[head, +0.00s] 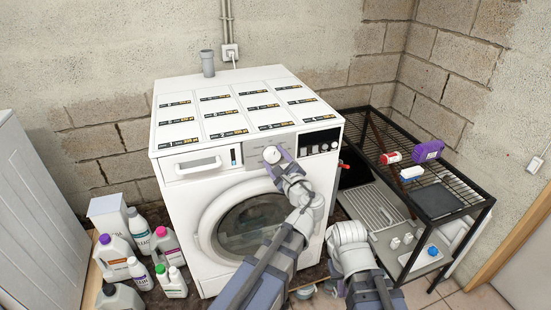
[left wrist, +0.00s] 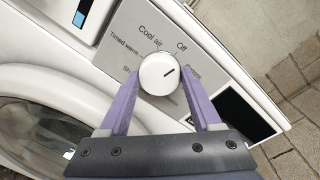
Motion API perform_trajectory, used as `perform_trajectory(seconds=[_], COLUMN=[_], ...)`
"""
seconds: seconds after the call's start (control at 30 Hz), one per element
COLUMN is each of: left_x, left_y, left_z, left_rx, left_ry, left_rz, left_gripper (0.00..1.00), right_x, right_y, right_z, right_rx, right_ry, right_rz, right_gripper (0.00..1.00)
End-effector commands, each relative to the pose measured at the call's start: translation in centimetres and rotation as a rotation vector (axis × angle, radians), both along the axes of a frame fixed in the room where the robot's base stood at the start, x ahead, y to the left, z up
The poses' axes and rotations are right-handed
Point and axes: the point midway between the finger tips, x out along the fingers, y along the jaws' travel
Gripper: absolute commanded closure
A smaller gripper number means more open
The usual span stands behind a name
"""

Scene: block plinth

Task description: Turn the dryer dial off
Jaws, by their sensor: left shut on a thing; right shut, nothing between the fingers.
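The dryer (head: 176,213) is a white front-loader with a round door and a grey control panel. Its dial (left wrist: 157,74) is a round white knob with a dark pointer line; in the head view the dial (head: 271,155) shows at the panel's middle. The line points up and right, between "Off" and a partly hidden label to its right. "Cool air" and "Timed warm" are printed to the left of "Off". My left gripper (left wrist: 160,92) has its purple fingers on either side of the dial, shut on it. My right arm shows at lower right, but its gripper fingers do not show.
A black wire rack (head: 440,200) with a purple box (head: 427,151) stands right of the dryer. Several bottles (head: 115,255) stand on the floor at left. A grey cup (head: 207,63) is on the dryer's back edge.

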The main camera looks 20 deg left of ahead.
Motion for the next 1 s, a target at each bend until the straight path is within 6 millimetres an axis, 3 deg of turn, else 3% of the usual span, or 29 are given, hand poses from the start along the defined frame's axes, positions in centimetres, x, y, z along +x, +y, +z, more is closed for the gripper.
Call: perform_trajectory(seconds=[0.4, 1.0], left_x=[-0.13, -0.13], left_y=[0.06, 0.06], left_z=[-0.01, -0.05], left_rx=[-0.167, -0.199], left_ry=[-0.111, -0.131], left_rz=[0.001, 0.001], left_gripper=[0.91, 0.91], right_x=[0.0, 0.0], right_y=[0.0, 0.0], right_z=[0.31, 0.33], right_rx=[0.0, 0.0], right_ry=[0.0, 0.0], right_rz=[0.0, 0.0], right_gripper=[1.0, 1.0])
